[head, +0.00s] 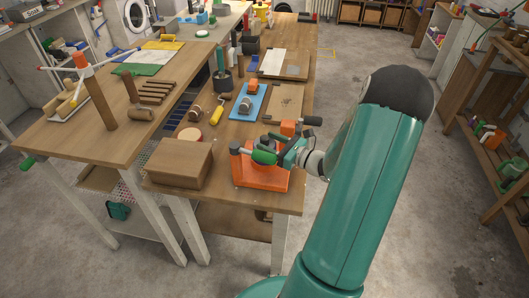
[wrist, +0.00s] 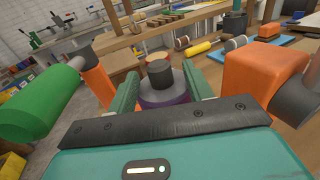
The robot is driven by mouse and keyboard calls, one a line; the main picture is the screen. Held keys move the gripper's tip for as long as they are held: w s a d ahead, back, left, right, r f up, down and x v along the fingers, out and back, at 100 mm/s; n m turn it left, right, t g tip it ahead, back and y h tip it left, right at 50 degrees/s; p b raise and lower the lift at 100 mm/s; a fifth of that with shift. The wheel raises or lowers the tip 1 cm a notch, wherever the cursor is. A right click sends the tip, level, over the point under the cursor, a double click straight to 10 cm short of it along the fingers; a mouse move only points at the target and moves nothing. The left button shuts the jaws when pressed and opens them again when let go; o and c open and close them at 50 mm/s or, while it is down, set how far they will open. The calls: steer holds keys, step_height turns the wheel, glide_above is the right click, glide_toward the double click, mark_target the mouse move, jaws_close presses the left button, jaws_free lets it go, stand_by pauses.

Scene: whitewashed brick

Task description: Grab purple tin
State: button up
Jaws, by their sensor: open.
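The purple tin (wrist: 165,97) is in the wrist view, between my gripper's two green fingers. A round dark piece with a tan top (wrist: 158,70) shows at its upper part; I cannot tell whether it belongs to the tin. My gripper (wrist: 160,82) is open, with one finger on each side of the tin; I cannot tell whether they touch it. In the head view my gripper (head: 283,153) is low over an orange stand (head: 262,175) at the bench's front, and I cannot make out the tin there.
Close beside my gripper are a green-ended handle (wrist: 40,108) on the left and an orange block (wrist: 262,80) on the right. A wooden box (head: 180,163) stands left of the stand. A blue tray (head: 249,102) and a wooden board (head: 284,102) lie behind.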

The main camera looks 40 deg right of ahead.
steer(key=shift+x, duration=1.2)
jaws_close()
steer(key=shift+r, duration=0.15)
